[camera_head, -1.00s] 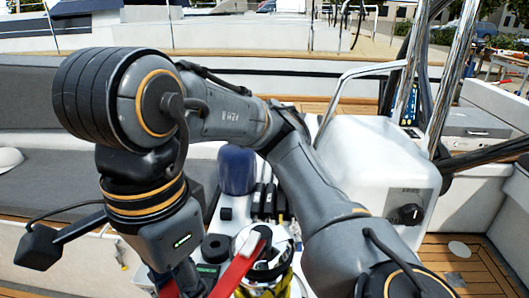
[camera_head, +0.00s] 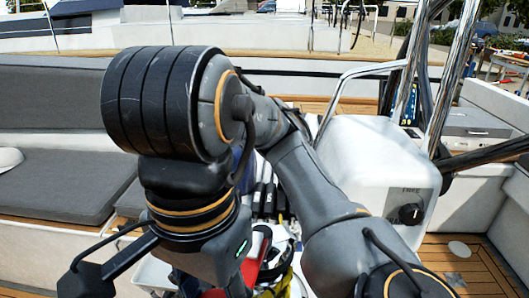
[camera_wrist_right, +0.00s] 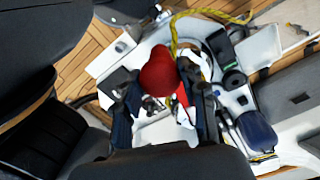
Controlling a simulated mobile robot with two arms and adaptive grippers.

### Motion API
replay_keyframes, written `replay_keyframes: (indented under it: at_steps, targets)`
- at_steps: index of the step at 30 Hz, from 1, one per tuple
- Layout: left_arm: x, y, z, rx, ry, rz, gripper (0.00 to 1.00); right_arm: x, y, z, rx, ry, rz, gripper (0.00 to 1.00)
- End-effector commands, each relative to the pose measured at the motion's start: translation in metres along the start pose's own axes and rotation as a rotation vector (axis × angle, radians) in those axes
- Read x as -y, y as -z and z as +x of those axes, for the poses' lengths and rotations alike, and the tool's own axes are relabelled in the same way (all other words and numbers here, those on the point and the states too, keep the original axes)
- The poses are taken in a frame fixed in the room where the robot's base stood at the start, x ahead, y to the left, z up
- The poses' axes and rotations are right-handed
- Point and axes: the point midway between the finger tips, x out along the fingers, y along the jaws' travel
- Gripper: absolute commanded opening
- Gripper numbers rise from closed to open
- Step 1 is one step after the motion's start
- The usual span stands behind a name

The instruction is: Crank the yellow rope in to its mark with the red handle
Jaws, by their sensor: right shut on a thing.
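The red handle (camera_head: 262,254) sits on top of the winch, low in the head view, partly hidden by my right wrist. In the right wrist view its round red knob (camera_wrist_right: 158,72) is between the fingers of my right gripper (camera_wrist_right: 160,88), which is shut on it. The yellow rope (camera_head: 285,282) is wound around the winch drum below the handle. In the right wrist view the yellow rope (camera_wrist_right: 215,14) runs away from the winch along the top. No mark on the rope can be made out. My left gripper is not in view.
A white console (camera_head: 375,165) with a black knob stands right of the winch. Black clutch levers (camera_head: 265,198) are just behind the winch. A blue rounded cover (camera_wrist_right: 258,132) is near it. Grey cushioned benches (camera_head: 65,185) lie at left. A steel rail (camera_head: 345,85) rises behind.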

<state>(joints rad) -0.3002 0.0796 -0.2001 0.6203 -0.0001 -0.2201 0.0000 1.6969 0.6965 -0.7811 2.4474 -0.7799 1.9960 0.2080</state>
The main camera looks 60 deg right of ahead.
Motion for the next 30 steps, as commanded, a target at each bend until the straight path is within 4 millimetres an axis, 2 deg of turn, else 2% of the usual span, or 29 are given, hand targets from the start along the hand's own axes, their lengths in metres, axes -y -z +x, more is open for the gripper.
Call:
replay_keyframes:
  at_steps: [5,7,12,22,30]
  targets:
    - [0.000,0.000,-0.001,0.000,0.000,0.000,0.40,-0.019,0.006,0.000,-0.001,0.003,-0.103,0.00]
    - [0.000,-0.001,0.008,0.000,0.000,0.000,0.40,-0.027,0.008,0.003,0.000,0.005,-0.146,0.00]
    - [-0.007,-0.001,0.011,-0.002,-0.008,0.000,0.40,-0.038,0.011,0.002,-0.001,0.002,-0.200,0.00]
    - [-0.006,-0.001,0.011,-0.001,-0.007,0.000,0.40,-0.038,0.011,0.001,0.000,0.000,-0.198,0.00]
    - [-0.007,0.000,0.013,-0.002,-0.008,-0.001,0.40,-0.022,0.006,0.001,0.000,-0.001,-0.116,0.00]
